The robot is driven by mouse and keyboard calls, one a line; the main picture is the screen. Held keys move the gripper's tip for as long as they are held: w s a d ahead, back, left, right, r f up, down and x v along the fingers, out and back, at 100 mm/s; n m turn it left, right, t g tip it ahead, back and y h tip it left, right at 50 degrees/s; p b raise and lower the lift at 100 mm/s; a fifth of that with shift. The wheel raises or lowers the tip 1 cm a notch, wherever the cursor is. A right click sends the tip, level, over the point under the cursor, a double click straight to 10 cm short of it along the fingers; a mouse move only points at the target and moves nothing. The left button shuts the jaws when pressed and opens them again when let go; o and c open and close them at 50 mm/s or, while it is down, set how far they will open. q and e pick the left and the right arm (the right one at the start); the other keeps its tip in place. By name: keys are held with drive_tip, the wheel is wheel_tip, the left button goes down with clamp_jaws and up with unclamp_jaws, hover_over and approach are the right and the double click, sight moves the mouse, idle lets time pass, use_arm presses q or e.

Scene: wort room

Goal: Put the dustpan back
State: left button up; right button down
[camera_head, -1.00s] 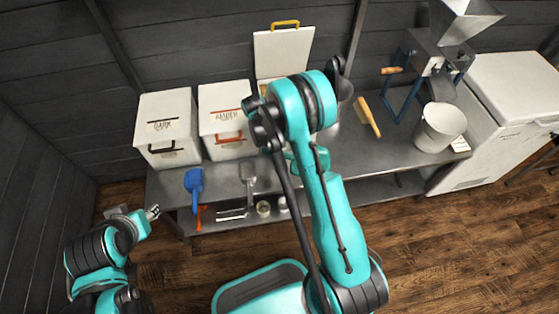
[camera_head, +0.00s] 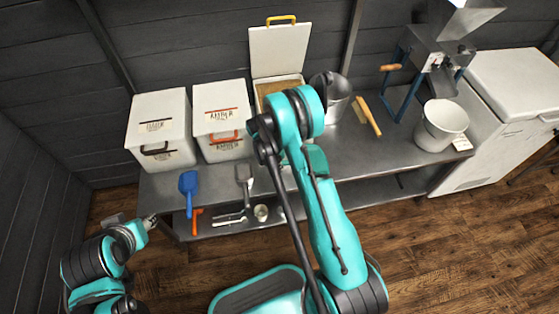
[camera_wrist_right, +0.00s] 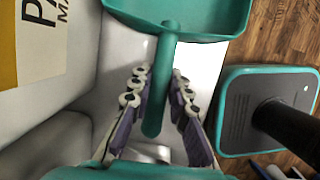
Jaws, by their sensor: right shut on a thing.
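The teal dustpan (camera_wrist_right: 190,15) shows at the top of the right wrist view, with its handle (camera_wrist_right: 153,112) pointing down between my fingers. My right gripper (camera_wrist_right: 160,82) is shut on that handle. A white bin wall with a yellow label (camera_wrist_right: 45,40) is close on its left. In the head view my right arm hides most of the gripper and dustpan. My left gripper (camera_head: 150,220) is low at the left, by the bench's front left corner, and whether it is open is too small to tell.
Two closed white bins (camera_head: 160,130) (camera_head: 222,118) and an open one with grain (camera_head: 283,82) stand at the back of the steel bench (camera_head: 355,155). A blue scoop (camera_head: 188,185), steel pot (camera_head: 335,95), brush (camera_head: 368,113), mill (camera_head: 436,65) and white bucket (camera_head: 440,125) are there too.

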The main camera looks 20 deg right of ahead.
drive_tip(key=shift+f, duration=0.75)
drive_tip(key=c, duration=1.3)
unclamp_jaws()
drive_tip(key=shift+c, duration=0.2)
drive_tip(key=v, duration=1.2)
